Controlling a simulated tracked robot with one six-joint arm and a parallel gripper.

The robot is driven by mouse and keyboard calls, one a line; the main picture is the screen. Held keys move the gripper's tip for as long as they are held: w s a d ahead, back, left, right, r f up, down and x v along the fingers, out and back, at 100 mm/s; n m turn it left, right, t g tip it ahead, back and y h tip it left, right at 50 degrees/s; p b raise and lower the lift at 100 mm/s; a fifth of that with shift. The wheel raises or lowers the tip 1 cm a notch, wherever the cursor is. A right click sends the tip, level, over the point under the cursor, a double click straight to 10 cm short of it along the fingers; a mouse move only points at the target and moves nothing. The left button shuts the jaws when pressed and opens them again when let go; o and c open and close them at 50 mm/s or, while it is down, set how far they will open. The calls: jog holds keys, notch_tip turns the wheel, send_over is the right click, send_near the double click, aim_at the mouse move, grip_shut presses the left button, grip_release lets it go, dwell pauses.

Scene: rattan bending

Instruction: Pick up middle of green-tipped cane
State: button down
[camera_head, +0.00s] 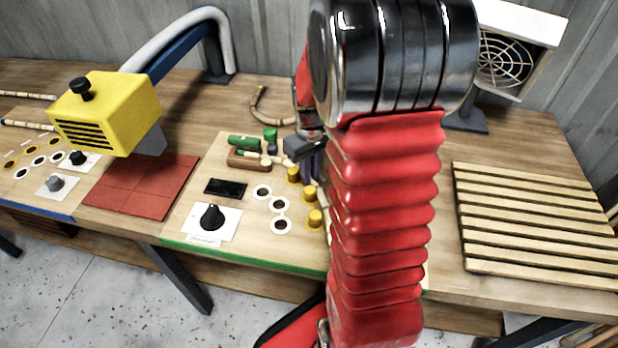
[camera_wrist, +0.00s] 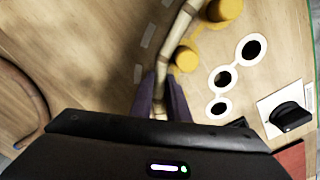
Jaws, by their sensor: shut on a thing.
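A light, ringed cane (camera_wrist: 176,32) runs down the wrist view along yellow pegs (camera_wrist: 219,9) and passes between my gripper's purple fingers. My gripper (camera_wrist: 160,95) is shut on this cane. In the head view my gripper (camera_head: 313,165) is partly hidden behind my red arm, above the board. A pale length of cane (camera_head: 275,159) shows to its left, reaching toward a wooden block with green parts (camera_head: 244,142). The cane's green tip is not clearly visible, and much of the cane is hidden by my arm.
Yellow pegs (camera_head: 314,218) and white-ringed holes (camera_head: 280,225) lie beside the cane. A black knob (camera_head: 212,217) is at the board's front. A curved cane (camera_head: 262,105) lies behind. A slatted rack (camera_head: 540,220) is at right, a yellow machine (camera_head: 106,112) at left.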

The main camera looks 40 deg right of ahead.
notch_tip(320, 180, up, 10)
dwell(0.5)
dwell(0.5)
